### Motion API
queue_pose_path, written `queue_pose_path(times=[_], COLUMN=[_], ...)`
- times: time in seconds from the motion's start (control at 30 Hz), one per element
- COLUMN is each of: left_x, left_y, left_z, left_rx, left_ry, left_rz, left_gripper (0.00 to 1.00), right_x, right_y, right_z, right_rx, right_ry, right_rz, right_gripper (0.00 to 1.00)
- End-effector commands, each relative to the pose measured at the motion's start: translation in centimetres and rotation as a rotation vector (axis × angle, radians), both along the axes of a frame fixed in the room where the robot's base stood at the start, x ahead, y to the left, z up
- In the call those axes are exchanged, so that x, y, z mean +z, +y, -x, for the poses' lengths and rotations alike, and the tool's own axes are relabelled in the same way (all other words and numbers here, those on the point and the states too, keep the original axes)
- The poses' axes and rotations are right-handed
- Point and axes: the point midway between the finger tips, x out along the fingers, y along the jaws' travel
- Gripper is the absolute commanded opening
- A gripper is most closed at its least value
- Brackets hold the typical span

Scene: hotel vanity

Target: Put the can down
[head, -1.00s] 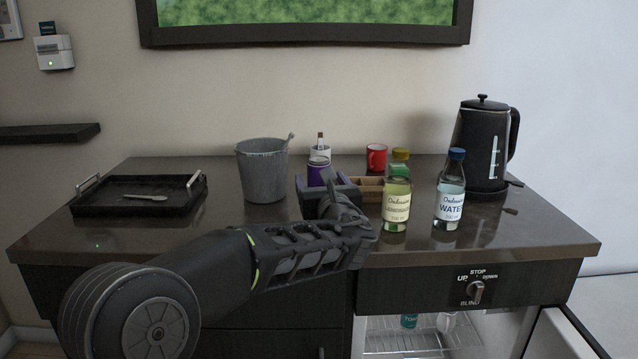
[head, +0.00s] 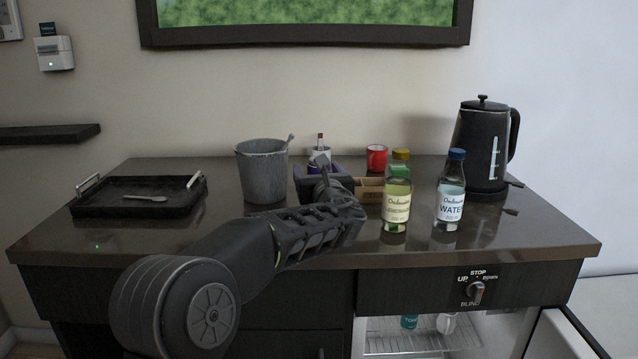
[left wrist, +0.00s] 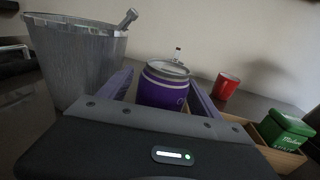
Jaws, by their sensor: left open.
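The purple can (left wrist: 163,86) with a grey top stands upright between the two fingers of my left gripper (head: 323,180) in the left wrist view. The fingers are open, one on each side of it; whether either touches it I cannot tell. In the head view my gripper hides most of the can. The can's base is hidden behind the gripper body in the left wrist view. My right gripper is not in view.
A grey ice bucket (head: 262,172) stands close left of the gripper. A wooden box (head: 370,190), lemonade bottle (head: 396,207), water bottle (head: 450,192) and kettle (head: 484,145) are to the right. A red mug (head: 376,157) stands behind. A black tray (head: 120,208) lies left.

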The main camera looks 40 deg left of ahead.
Motion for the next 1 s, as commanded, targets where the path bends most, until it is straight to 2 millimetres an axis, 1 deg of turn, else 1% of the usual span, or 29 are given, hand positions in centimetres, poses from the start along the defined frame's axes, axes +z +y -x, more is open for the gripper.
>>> queue_pose_path(times=[0.47, 1.0], left_x=[0.04, 0.04], left_y=[-0.04, -0.04], left_z=[0.03, 0.04], left_rx=[0.0, 0.0], left_ry=[-0.001, -0.001], left_rz=[-0.001, -0.001], left_gripper=[0.72, 0.28], right_x=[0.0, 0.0], right_y=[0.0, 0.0], right_z=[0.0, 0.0], right_rx=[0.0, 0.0], right_ry=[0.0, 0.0], right_rz=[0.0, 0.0], right_gripper=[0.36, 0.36])
